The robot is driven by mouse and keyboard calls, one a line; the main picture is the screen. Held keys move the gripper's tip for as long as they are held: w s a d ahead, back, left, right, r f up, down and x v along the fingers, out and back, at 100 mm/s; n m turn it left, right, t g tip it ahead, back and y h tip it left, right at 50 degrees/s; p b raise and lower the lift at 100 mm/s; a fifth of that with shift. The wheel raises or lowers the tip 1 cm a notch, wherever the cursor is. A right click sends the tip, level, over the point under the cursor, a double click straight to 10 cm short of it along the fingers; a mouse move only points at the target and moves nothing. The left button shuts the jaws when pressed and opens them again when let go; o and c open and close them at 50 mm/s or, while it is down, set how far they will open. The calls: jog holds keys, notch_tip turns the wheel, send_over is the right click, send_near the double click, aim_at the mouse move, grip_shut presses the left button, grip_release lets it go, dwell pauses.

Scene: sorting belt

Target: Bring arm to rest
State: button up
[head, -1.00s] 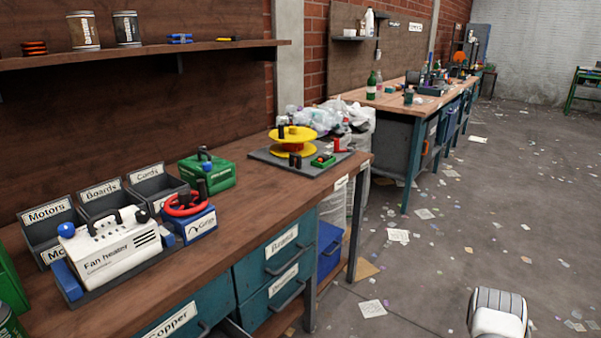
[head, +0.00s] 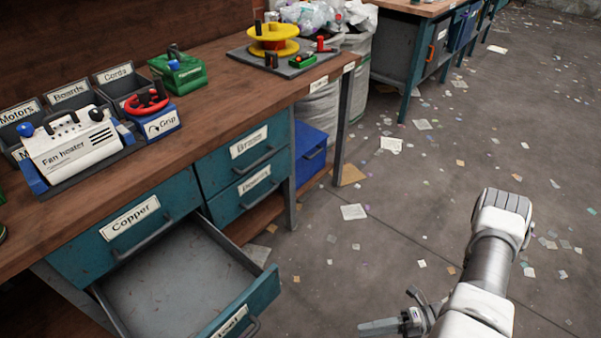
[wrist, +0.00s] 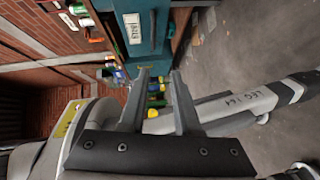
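My arm (head: 478,275) reaches over the floor at the lower right of the head view, clear of the workbench. My gripper (head: 390,315) is at the bottom edge of that view, right of the open drawer and apart from it. In the wrist view my gripper (wrist: 158,76) has its two fingers spread with a gap between them. Nothing is seen held; small yellow and blue items (wrist: 154,100) show beyond the gap.
The lower drawer (head: 170,270) of the workbench (head: 225,95) stands pulled out, its visible inside empty. The Copper drawer (head: 110,240) above is shut. A fan heater (head: 75,150) and bins stand on the bench. The littered floor (head: 370,255) is open to the right.

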jog(key=w+r+n+g+h, duration=0.1)
jog(key=w+r+n+h, duration=0.2)
jog(key=r+n, duration=0.5)
jog(key=w+r+n+h, duration=0.2)
jog(key=r+n+h, duration=0.25)
jog(key=r, duration=0.55)
jog(key=w+r+n+g+h, duration=0.1)
jog(key=w+r+n+h, duration=0.15)
jog(key=r+n, duration=0.55)
jog(key=s+a+r+n+t+h, duration=0.25)
jog(key=s+r+n+t, duration=0.2)
jog(key=r+n, duration=0.45)
jog(key=s+a+r+n+t+h, duration=0.1)
jog(key=s+r+n+t+h, duration=0.3)
jog(key=r+n, duration=0.5)
notch_tip(320, 180, up, 24)
jog(key=m+p, duration=0.2)
jog(key=p, duration=1.9)
jog(key=shift+w+d+p, duration=0.15)
jog(key=shift+w+p, duration=0.2)
jog(key=shift+w, duration=0.05)
jog(key=shift+f+t, duration=0.15)
jog(key=shift+t, duration=0.1)
